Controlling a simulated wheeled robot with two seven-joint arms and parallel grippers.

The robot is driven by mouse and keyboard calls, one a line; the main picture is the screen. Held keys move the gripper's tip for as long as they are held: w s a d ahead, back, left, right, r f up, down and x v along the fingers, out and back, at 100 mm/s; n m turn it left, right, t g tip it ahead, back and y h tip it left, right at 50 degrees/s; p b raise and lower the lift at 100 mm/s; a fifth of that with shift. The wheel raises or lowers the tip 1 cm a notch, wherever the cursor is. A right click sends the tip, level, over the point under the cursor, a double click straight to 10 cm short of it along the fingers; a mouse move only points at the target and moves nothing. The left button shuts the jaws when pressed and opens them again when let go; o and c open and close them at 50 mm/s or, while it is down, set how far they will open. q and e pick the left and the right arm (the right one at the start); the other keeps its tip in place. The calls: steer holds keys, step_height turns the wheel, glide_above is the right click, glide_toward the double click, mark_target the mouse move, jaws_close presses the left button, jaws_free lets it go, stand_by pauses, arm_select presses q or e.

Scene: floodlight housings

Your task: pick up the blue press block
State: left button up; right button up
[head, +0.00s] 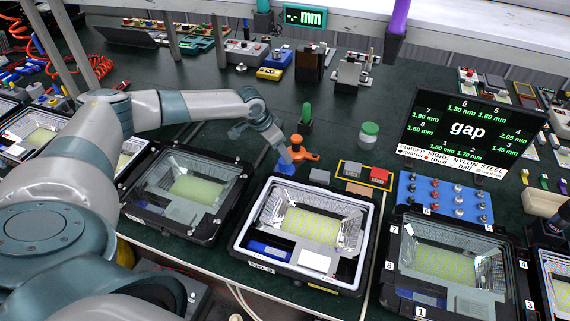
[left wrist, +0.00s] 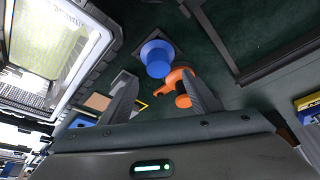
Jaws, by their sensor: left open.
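The blue press block (head: 285,166) stands on the dark green bench, behind the gap between two floodlight housings. In the left wrist view the blue press block (left wrist: 157,55) shows a round top and sits on a dark square base. My left gripper (head: 284,152) is just above and beside it in the head view, partly covering it. In the left wrist view my left gripper (left wrist: 163,85) is open, its fingers apart with nothing seen held; the block lies beyond the fingertips. An orange tool (head: 302,151) stands close beside the block. My right gripper is not in view.
Floodlight housings stand left (head: 184,192), in the middle (head: 241,243) and right (head: 394,284). A green-handled tool (head: 306,114) and a green-lidded jar (head: 369,134) stand behind. A yellow-edged tray (head: 341,165) with small blocks is to the right. A gap display (head: 468,128) stands farther right.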

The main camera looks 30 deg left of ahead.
mark_target(285, 166)
arm_select(q)
steer(key=shift+w+d+f, duration=0.1)
steer(key=shift+w+f, duration=0.1)
steer(key=shift+f, duration=0.4)
steer(key=shift+f+p, duration=0.35)
steer(key=shift+p, duration=0.05)
steer(key=x, duration=0.2)
steer(key=p+x, duration=0.1)
steer(key=shift+s+f+p, duration=0.1)
steer(key=shift+f+p, duration=0.2)
steer(key=shift+f, duration=0.15)
steer(key=shift+d+f, duration=0.1)
steer(key=shift+f, duration=0.25)
steer(key=c, duration=1.3)
